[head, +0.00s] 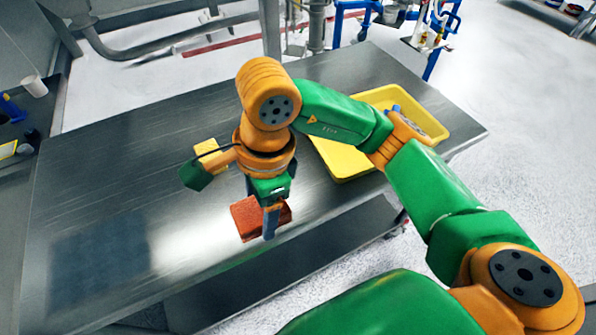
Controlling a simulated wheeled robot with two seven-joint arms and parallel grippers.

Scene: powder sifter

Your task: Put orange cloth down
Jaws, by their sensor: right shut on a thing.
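The orange cloth (246,217) is a folded, reddish-orange block low over the front part of the metal table (110,165). My right gripper (270,222) points down at it and is shut on it, with a finger showing in front of the cloth. I cannot tell whether the cloth's underside touches the tabletop. My left gripper is not in view.
A yellow tray (343,163) stands on the table at the right, partly behind my right arm, with something blue in it. The left half of the tabletop is bare. Pipes and blue-framed equipment (440,35) stand behind the table.

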